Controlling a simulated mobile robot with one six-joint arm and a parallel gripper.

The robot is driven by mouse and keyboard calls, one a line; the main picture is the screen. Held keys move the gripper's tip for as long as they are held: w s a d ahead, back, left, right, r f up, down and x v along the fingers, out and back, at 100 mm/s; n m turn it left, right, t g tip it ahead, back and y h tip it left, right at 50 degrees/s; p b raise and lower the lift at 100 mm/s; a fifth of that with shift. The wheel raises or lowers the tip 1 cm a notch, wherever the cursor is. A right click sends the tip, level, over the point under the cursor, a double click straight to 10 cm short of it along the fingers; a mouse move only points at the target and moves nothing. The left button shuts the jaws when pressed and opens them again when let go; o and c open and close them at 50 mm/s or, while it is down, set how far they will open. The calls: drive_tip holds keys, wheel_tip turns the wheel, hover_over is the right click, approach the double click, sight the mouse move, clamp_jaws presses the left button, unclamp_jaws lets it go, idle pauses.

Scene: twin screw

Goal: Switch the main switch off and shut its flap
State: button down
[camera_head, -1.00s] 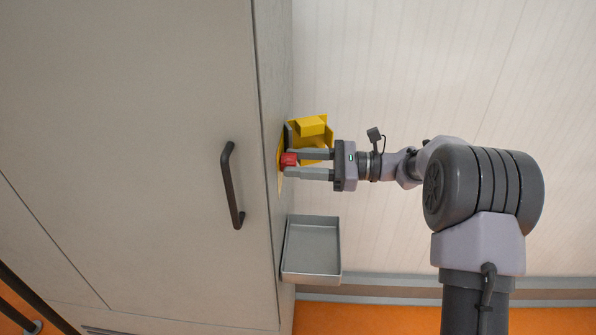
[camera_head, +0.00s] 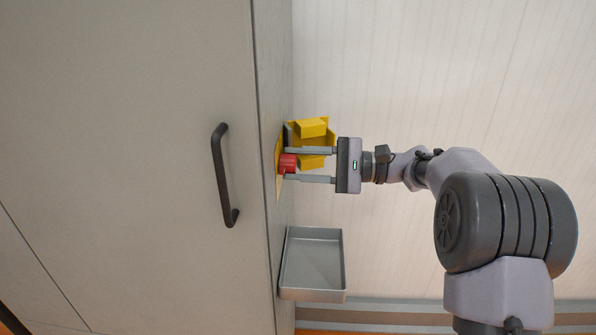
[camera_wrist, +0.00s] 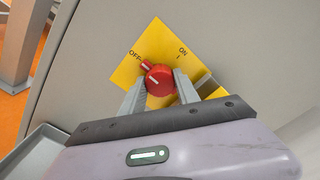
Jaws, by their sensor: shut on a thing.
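The main switch is a red knob (camera_wrist: 160,82) on a yellow plate (camera_wrist: 146,38) marked OFF and ON. The knob's raised pointer leans to the upper left, towards OFF. It also shows in the head view (camera_head: 288,163) on the cabinet's narrow side. My gripper (camera_wrist: 160,88) has one finger on each side of the knob and is shut on it. The yellow flap (camera_head: 312,128) stands open, out from the cabinet, behind my fingers in the head view. In the wrist view only part of the flap (camera_wrist: 208,86) shows, right of my right finger.
A grey open tray (camera_head: 311,262) is fixed to the cabinet side below the switch. A dark bar handle (camera_head: 221,176) sits on the cabinet front (camera_head: 120,110). A pale wall (camera_head: 430,80) stands behind my arm.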

idle(0.5)
drive_tip(key=c, duration=0.9)
unclamp_jaws()
drive_tip(key=shift+d, duration=0.1)
drive_tip(key=d+p, duration=0.3)
drive_tip(key=d, duration=1.4)
drive_tip(key=shift+s+d+p, duration=0.15)
drive_tip(key=shift+s+p, duration=0.15)
